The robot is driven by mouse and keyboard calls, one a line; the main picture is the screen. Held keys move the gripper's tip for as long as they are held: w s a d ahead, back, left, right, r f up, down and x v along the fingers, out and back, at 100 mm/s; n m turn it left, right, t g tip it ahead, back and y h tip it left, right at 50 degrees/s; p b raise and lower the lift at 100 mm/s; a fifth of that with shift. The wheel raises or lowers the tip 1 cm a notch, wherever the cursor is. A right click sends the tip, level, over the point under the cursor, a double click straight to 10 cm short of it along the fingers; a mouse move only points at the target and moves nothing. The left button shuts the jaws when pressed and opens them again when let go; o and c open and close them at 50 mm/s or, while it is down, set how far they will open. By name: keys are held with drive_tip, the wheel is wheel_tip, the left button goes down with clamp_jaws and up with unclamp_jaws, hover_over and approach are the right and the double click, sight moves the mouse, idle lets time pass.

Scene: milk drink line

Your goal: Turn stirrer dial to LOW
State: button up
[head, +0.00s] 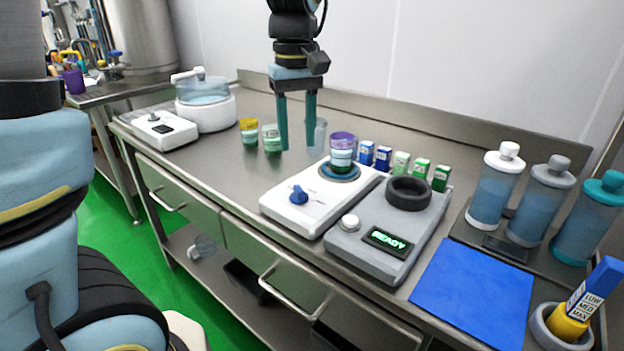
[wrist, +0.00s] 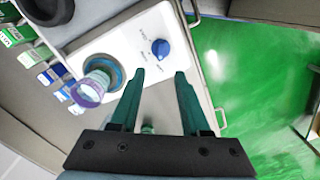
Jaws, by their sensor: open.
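The stirrer (head: 318,200) is a white box on the steel counter with a blue dial (head: 299,195) on its front part. The dial also shows in the wrist view (wrist: 160,48), beyond my fingertips, with small printed labels around it that are too small to read surely. A cup with a purple rim (head: 342,150) stands on the stirrer's round blue plate; it also shows in the wrist view (wrist: 95,82). My gripper (head: 298,148) points down, open and empty, above the counter behind and left of the stirrer. In the wrist view my gripper (wrist: 160,75) is apart from the dial.
A grey device with a READY display (head: 387,242) stands right of the stirrer. Small cartons (head: 400,163) line up behind. Two cups (head: 271,138) and a clear cup (head: 316,132) stand near my gripper. A blue mat (head: 473,290) and bottles (head: 497,185) are at right.

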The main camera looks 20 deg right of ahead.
sight(298, 187)
wheel_tip(298, 187, down, 10)
drive_tip(key=shift+a+f+p, duration=0.1)
drive_tip(key=shift+p, duration=0.2)
clamp_jaws()
idle(0.4)
